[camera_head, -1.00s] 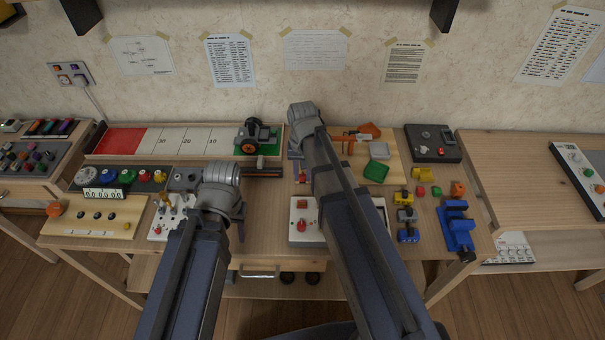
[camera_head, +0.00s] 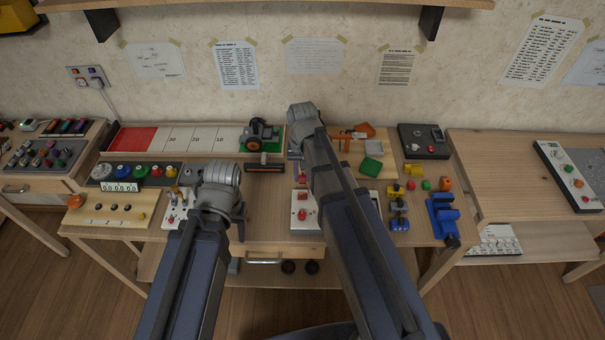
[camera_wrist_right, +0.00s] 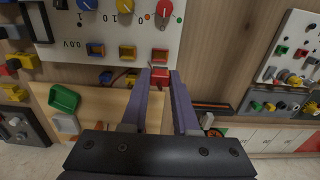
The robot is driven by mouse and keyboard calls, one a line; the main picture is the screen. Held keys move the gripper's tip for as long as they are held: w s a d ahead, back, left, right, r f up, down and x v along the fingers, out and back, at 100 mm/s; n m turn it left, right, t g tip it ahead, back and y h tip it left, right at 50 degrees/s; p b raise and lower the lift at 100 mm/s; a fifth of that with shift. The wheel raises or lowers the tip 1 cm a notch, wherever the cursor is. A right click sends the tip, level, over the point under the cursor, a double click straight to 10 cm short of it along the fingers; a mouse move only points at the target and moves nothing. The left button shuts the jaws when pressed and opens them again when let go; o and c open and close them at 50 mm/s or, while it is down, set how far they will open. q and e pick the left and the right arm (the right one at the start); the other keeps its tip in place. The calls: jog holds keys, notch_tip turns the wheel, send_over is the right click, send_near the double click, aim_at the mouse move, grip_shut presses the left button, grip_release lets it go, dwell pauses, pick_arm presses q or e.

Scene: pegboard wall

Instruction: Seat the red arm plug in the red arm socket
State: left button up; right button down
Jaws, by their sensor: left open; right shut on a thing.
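In the right wrist view my right gripper (camera_wrist_right: 160,73) has its two purple fingers shut on a small red block-like piece, the red arm plug (camera_wrist_right: 160,79). The plug shows between the fingertips, close in front of a white panel (camera_wrist_right: 120,25). A red-rimmed square socket (camera_wrist_right: 159,54) on the panel's lower edge lies just beyond the plug. I cannot tell whether they touch. In the head view my right arm hides most of its gripper. My left gripper (camera_head: 240,226) is open over the table's front left of centre, mostly hidden by its wrist.
Blue and yellow sockets (camera_wrist_right: 127,53) sit beside the red one. In the head view, a white box with a red button (camera_head: 302,213), a green tray (camera_head: 371,167) and a blue stand (camera_head: 442,218) are near my right arm. Coloured knobs (camera_head: 123,172) stand at left.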

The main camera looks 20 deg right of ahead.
aim_at(303, 181)
jog(key=shift+w+f, duration=0.15)
jog(key=shift+f, duration=0.2)
jog(key=shift+f+b, duration=0.8)
jog(key=shift+b, duration=0.3)
notch_tip(303, 181, down, 3)
jog(key=b, duration=0.3)
jog(key=shift+f, duration=0.2)
jog(key=shift+f+b, duration=0.95)
jog(key=shift+b, duration=0.15)
jog(key=c, duration=0.6)
grip_release()
jog(key=shift+r, duration=0.1)
jog(key=shift+r+p, duration=2.5)
jog(key=shift+p, duration=0.05)
